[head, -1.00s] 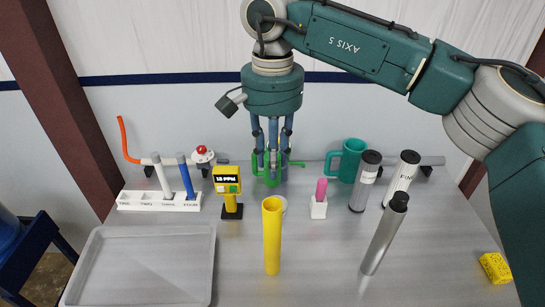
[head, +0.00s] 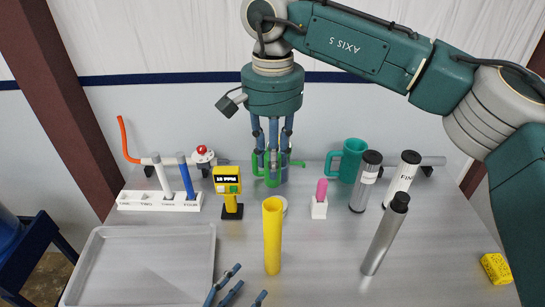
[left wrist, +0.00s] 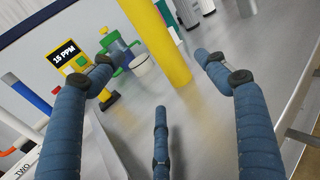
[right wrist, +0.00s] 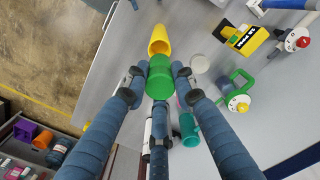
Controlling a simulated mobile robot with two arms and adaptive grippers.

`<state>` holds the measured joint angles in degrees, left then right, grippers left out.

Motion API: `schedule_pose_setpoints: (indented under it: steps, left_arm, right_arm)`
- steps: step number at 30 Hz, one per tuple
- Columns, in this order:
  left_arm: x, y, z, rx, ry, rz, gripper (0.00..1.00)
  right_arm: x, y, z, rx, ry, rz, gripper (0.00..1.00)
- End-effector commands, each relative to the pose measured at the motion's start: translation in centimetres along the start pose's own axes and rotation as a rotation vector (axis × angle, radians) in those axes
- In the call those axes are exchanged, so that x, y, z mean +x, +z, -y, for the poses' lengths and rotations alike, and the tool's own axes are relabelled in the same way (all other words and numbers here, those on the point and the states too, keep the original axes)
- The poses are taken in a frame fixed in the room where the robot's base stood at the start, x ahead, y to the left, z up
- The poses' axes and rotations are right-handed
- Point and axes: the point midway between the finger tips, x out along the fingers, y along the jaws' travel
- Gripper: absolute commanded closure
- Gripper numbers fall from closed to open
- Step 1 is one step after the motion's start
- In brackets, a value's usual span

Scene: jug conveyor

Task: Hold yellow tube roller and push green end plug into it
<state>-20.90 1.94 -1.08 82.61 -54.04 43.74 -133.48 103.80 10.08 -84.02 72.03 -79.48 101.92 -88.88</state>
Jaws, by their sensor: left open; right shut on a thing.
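The yellow tube roller (head: 272,238) stands upright on the table, its open top facing up. It also shows in the left wrist view (left wrist: 158,40) and, beyond the plug, in the right wrist view (right wrist: 159,40). My right gripper (head: 272,180) hangs pointing down above and behind the tube. It is shut on the green end plug (right wrist: 160,78), held between its fingertips and apart from the tube. My left gripper (head: 237,290) is low at the front edge, open and empty. The tube stands ahead of its spread fingers, untouched, in the left wrist view.
A grey tray (head: 90,270) lies at the left. A yellow meter (head: 228,180) and a white rack (head: 158,201) stand behind it. Grey cylinders (head: 385,236) and a teal mug (head: 348,160) stand at the right. A yellow sponge (head: 495,268) lies far right.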

Motion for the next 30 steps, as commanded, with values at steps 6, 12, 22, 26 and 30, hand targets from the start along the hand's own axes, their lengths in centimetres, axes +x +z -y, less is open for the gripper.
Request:
schedule_pose_setpoints:
  steps: [6,12,22,26,30]
  left_arm:
    - [2.1,0.0,-0.1,-0.003,0.004,0.002,0.25]
    - [5.1,0.0,-0.1,-0.002,0.003,0.001,0.25]
    - [9.8,0.0,-0.1,-0.001,0.002,0.0,0.25]
    - [11.0,0.0,-0.1,-0.002,0.003,-0.001,0.25]
    - [11.7,0.0,-0.1,-0.002,0.003,-0.001,0.25]
  right_arm:
    - [0.0,0.0,0.0,0.0,0.0,0.0,1.0]
    - [0.0,0.0,0.0,0.0,0.0,0.0,1.0]
    - [0.0,0.0,0.0,0.0,0.0,0.0,1.0]
    - [0.0,0.0,0.0,0.0,0.0,0.0,1.0]
    - [0.0,0.0,0.0,0.0,0.0,0.0,1.0]
